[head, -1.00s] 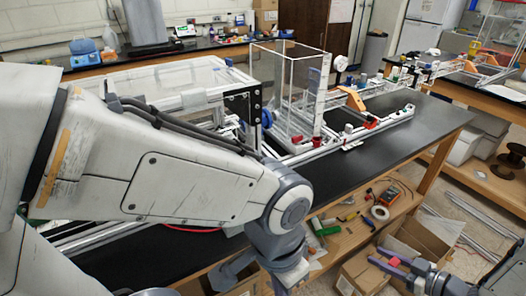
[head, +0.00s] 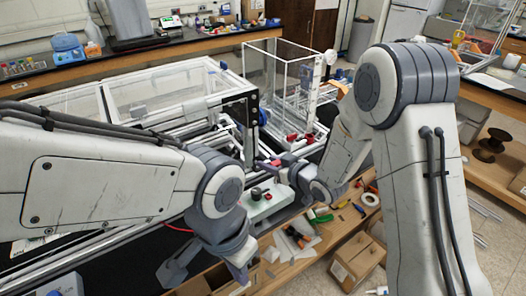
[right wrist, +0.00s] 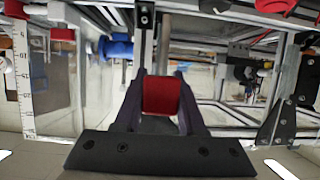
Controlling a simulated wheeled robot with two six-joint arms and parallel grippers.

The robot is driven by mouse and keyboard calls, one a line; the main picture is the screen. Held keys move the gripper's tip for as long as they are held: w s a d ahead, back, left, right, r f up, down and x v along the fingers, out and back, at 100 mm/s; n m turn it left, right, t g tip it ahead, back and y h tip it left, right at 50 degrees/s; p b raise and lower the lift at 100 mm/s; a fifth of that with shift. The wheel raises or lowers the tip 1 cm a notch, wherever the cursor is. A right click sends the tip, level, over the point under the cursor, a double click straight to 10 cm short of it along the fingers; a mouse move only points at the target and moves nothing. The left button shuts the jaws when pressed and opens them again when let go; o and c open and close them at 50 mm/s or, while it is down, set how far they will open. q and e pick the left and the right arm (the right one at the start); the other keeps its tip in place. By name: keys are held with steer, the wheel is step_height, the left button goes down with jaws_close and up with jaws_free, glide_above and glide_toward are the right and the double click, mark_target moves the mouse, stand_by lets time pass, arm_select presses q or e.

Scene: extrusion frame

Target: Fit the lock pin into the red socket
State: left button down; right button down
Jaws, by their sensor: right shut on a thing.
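In the head view my right gripper (head: 266,163) points left, close to the aluminium frame's right end. Several red parts show on the frame, one of them (right wrist: 275,5) at the top of the right wrist view; I cannot tell which is the socket. My left gripper (head: 238,272) hangs low at the front, its jaws unclear.
A pale plate with dark knobs (head: 262,196) lies below my right gripper. A clear box (head: 275,85) stands behind it. A shelf with tools and cardboard boxes (head: 355,258) lies below the bench. A ruler (right wrist: 22,75) stands left in the wrist view.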

steer(key=shift+a+r+h, duration=0.3)
steer(key=shift+a+r, duration=0.6)
steer(key=shift+a, duration=0.1)
step_height(320, 180, down, 6)
steer(key=b, duration=0.5)
steer(key=shift+b, duration=0.3)
steer(key=shift+r+b, duration=0.1)
steer(key=shift+b, duration=0.2)
stand_by(1.2)
steer(key=shift+f+b, duration=1.15)
steer(key=shift+f, duration=0.1)
steer(key=shift+c, duration=2.1)
jaws_free()
